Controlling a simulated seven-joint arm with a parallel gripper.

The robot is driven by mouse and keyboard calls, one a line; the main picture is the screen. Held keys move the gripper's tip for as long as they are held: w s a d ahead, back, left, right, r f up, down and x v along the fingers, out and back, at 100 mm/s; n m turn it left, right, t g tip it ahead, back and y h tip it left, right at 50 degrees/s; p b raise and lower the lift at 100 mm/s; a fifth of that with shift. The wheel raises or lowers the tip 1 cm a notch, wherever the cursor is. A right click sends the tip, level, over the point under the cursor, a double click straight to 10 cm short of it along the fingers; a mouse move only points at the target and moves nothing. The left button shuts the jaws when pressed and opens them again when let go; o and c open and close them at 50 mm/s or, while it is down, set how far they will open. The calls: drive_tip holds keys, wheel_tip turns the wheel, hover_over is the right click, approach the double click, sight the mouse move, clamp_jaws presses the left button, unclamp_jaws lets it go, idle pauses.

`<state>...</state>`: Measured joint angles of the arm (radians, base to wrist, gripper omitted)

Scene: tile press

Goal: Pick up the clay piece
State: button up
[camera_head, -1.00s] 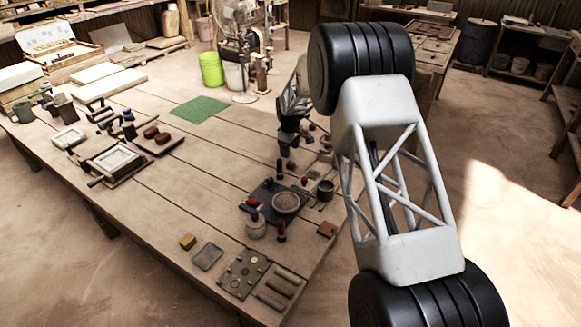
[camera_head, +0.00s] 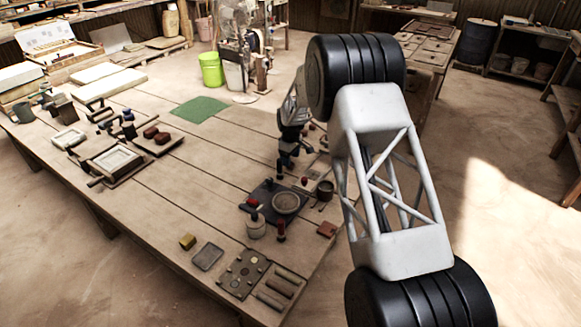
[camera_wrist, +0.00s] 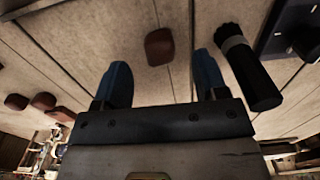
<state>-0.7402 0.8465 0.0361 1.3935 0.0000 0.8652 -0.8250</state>
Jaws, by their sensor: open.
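A reddish-brown clay piece (camera_wrist: 159,46) with rounded corners lies on the wooden planks in the wrist view. It sits beyond the fingertips, in line with the gap between them and apart from both. My gripper (camera_wrist: 162,82) is open, with two blue-black fingers and nothing between them. In the head view my gripper (camera_head: 287,160) hangs over the right part of the table, partly hidden by my arm. A reddish-brown block (camera_head: 326,229) lies near the table's right edge; I cannot tell whether it is the same piece.
A dark cylindrical tool (camera_wrist: 248,68) is close to the right finger. Several brown lumps (camera_wrist: 43,101) lie at left. In the head view, a dark plate (camera_head: 262,194) with a round dish (camera_head: 286,203) stands in front of my gripper. The table's middle is largely clear.

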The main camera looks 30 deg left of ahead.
drive_tip(key=shift+f, duration=1.6)
drive_tip(key=c, duration=1)
drive_tip(key=shift+r, duration=0.1)
drive_tip(key=shift+r, duration=4.9)
